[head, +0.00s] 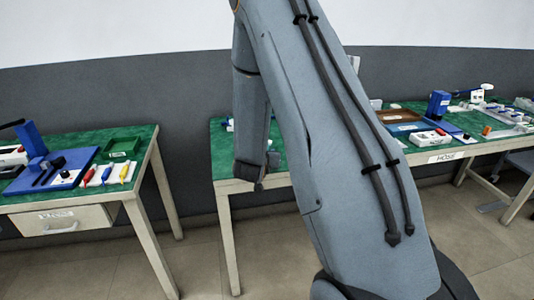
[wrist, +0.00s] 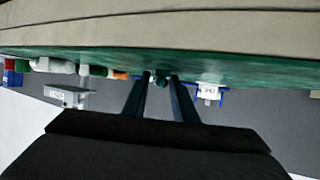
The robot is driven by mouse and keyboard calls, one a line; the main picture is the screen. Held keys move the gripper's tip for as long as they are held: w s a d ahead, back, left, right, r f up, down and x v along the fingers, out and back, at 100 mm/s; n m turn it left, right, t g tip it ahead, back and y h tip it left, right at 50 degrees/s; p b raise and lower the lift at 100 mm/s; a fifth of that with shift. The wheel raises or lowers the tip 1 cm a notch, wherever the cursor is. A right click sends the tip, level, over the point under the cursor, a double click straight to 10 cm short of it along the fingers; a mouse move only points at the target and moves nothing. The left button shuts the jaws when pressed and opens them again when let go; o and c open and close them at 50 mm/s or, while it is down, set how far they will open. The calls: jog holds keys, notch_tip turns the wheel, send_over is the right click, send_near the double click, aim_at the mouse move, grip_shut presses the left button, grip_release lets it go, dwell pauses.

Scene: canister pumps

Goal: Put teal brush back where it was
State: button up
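In the wrist view, which looks upside down, the two dark fingers of my gripper (wrist: 160,86) stand apart. A small dark teal piece (wrist: 162,78) shows between or just beyond the fingertips, against the green table top. It may be part of the teal brush, but it is too small to be sure, and I cannot tell whether the fingers touch it. In the head view my gripper (head: 258,182) is at the front edge of the middle table, partly hidden by my arm. I cannot make out a teal brush there.
The left table (head: 140,150) holds a blue board (head: 50,183), colored tools and a green tray (head: 122,147). Floor lies between the tables.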

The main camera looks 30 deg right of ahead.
jog(key=shift+a+f, duration=0.2)
jog(key=shift+a, duration=0.05)
jog(key=shift+r, duration=0.2)
jog(key=r+v, duration=0.1)
jog(key=v, duration=1.1)
jog(key=s+a+f+n+g+y, duration=0.1)
jog(key=s+a+n+g+y, duration=0.3)
jog(key=s+a+y, duration=0.55)
jog(key=s+a+r+n+g+h, duration=0.1)
jog(key=s+g, duration=0.5)
jog(key=s, duration=0.8)
jog(key=shift+a+r+n, duration=0.55)
jog(key=shift+r+n, duration=0.15)
jog(key=shift+n, duration=0.5)
jog(key=shift+s, duration=0.15)
